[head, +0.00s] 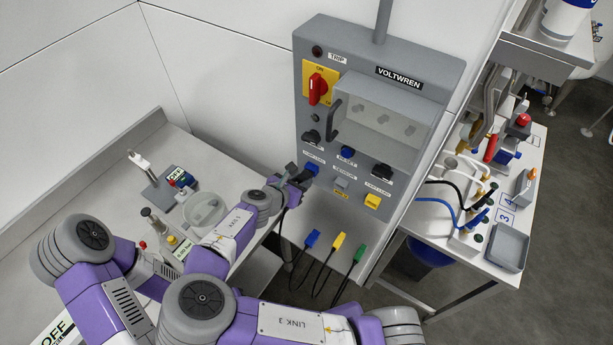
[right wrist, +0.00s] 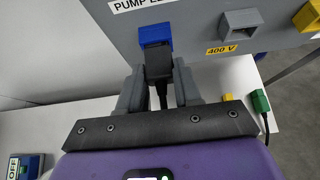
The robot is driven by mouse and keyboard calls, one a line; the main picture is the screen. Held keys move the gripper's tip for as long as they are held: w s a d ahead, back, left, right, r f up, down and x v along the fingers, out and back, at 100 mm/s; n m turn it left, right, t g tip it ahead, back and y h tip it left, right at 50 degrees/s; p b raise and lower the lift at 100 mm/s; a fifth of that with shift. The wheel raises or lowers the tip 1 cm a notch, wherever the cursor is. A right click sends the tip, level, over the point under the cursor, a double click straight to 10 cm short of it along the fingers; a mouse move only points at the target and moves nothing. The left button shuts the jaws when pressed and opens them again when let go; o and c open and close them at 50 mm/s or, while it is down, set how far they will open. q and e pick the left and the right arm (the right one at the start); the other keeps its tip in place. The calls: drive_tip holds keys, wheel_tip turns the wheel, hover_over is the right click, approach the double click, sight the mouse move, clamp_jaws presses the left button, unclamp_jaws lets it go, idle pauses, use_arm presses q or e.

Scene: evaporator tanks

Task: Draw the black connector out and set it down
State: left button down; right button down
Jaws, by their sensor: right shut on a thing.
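The black connector (right wrist: 160,67) shows in the right wrist view, upright between my fingers, with a black cable hanging from its lower end. Its upper end meets the blue socket (right wrist: 154,34) under the "PUMP" label; how deep it sits in it I cannot tell. My right gripper (head: 299,181) is shut on the connector, at the lower left of the grey VOLTWREN panel (head: 307,82). In the head view my gripper largely hides the connector beside the blue socket (head: 312,169). My left gripper is not in view.
Blue (head: 312,239), yellow (head: 338,241) and green (head: 360,253) connectors with black cables stand on the ledge below the panel. A grey socket (head: 342,183) and a yellow socket (head: 372,201) are to the right. A clear cover with handle (head: 388,118) juts out above.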

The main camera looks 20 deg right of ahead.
drive_tip(key=shift+a, duration=0.15)
drive_tip(key=shift+s+a, duration=0.45)
drive_tip(key=shift+a, duration=0.05)
drive_tip(key=shift+s+a+p, duration=0.2)
drive_tip(key=shift+a+p, duration=0.05)
drive_tip(key=shift+p, duration=0.1)
idle(0.4)
drive_tip(key=s+a+p, duration=0.2)
drive_tip(key=s+a, duration=0.1)
drive_tip(key=a, duration=0.1)
drive_tip(key=shift+s+a, duration=0.35)
drive_tip(key=shift+s, duration=0.05)
idle(0.6)
